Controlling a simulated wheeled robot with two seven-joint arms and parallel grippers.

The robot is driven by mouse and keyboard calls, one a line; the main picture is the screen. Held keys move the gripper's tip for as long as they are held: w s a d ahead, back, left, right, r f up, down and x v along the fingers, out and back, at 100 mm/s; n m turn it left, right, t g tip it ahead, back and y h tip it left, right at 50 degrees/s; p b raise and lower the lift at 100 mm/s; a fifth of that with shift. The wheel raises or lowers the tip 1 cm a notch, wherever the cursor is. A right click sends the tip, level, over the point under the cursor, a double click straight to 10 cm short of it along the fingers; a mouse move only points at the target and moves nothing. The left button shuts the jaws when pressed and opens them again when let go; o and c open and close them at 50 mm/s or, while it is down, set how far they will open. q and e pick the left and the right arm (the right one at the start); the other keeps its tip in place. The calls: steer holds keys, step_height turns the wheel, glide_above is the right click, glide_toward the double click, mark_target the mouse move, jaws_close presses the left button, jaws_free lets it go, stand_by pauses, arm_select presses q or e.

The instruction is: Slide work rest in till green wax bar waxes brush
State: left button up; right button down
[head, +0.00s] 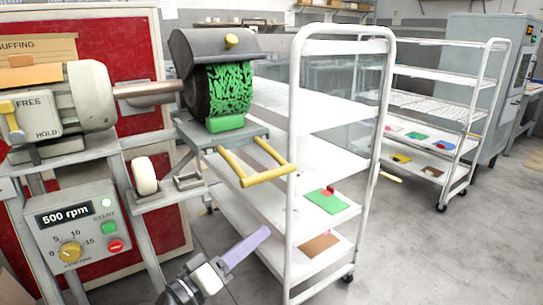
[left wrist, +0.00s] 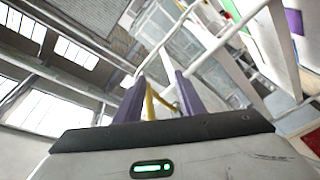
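The brush (head: 222,90) under its grey hood is black with many green patches. The green wax bar (head: 225,123) sits on the grey work rest (head: 250,135), right at the brush's lower edge and apparently touching it. The work rest has a yellow U-shaped handle (head: 256,179) at its front. My left gripper (head: 264,233), with purple fingers, is below the handle and apart from it. In the left wrist view my left gripper (left wrist: 160,78) is open and empty; the yellow handle (left wrist: 152,104) shows beyond, between the fingers. My right gripper is not in view.
The control box (head: 82,230) reads 500 rpm, with a lit lamp. A lever box (head: 30,113) is marked FREE and HOLD. A white shelf trolley (head: 335,130) stands close to the right of the work rest. A second trolley (head: 440,110) is behind. Floor at right is clear.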

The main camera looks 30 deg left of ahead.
mark_target(269, 175)
arm_select(q)
steer(key=a+r, duration=0.1)
steer(key=r, duration=0.1)
steer(key=w+a+r+n+t, duration=0.1)
steer(key=r, duration=0.2)
steer(key=a+r+n+t+y+p, duration=0.1)
steer(key=r, duration=0.2)
steer(key=shift+w+a+r, duration=0.1)
steer(key=shift+w+a, duration=0.05)
steer(key=shift+a, duration=0.25)
steer(key=p+x, duration=0.2)
steer(key=x, duration=0.6)
steer(key=shift+w+p, duration=0.35)
steer(key=shift+w, duration=0.05)
steer(key=shift+w+d, duration=0.15)
steer(key=shift+w, duration=0.35)
jaws_close()
